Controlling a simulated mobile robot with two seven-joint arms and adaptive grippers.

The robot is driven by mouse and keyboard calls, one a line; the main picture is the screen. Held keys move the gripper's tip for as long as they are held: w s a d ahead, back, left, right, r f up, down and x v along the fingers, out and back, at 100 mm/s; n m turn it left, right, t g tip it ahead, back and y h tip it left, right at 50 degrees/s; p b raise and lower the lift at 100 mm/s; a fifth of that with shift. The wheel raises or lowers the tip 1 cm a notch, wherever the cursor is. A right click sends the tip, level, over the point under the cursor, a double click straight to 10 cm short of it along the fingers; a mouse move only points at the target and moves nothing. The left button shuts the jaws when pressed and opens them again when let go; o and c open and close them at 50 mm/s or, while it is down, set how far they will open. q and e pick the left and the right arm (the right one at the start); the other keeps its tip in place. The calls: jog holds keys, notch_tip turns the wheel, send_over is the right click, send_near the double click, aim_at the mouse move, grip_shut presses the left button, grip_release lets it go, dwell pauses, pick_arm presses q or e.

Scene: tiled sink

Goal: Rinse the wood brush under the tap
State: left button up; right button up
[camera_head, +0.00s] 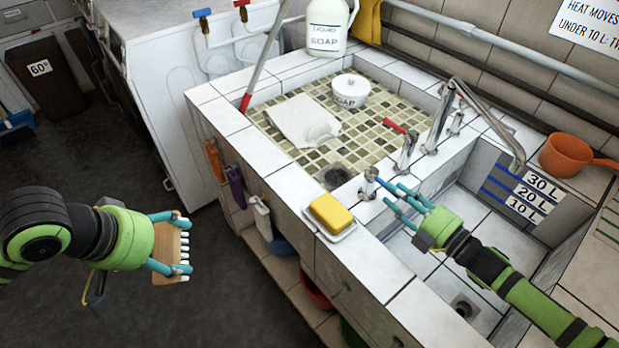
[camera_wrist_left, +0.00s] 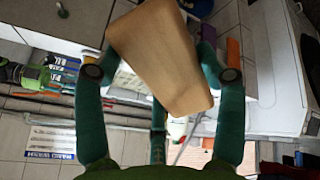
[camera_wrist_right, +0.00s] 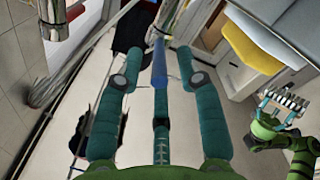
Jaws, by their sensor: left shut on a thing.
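The wood brush (camera_head: 168,252), a flat wooden block with white bristles, is held between the teal fingers of my left gripper (camera_head: 175,243), over the dark floor left of the sink. Its wooden back (camera_wrist_left: 160,60) fills the middle of the left wrist view. The chrome tap (camera_head: 437,125) has its spout (camera_head: 517,155) over the right basin; I see no water stream. A blue-handled valve (camera_head: 370,182) stands on the sink's tiled divider. My right gripper (camera_head: 402,197) is beside it with fingers apart. The blue handle (camera_wrist_right: 158,65) shows between those fingers; contact is unclear.
A red-handled valve (camera_head: 403,145) stands behind the blue one. A yellow sponge (camera_head: 331,212) lies on a white dish at the front edge. A soap tub (camera_head: 351,90) and white cloth (camera_head: 303,120) lie in the left basin. An orange scoop (camera_head: 570,155) sits at right.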

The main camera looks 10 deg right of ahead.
aim_at(375, 180)
pick_arm(q)
jog(key=shift+r, duration=0.1)
pick_arm(e)
jog(key=shift+x, duration=1.15)
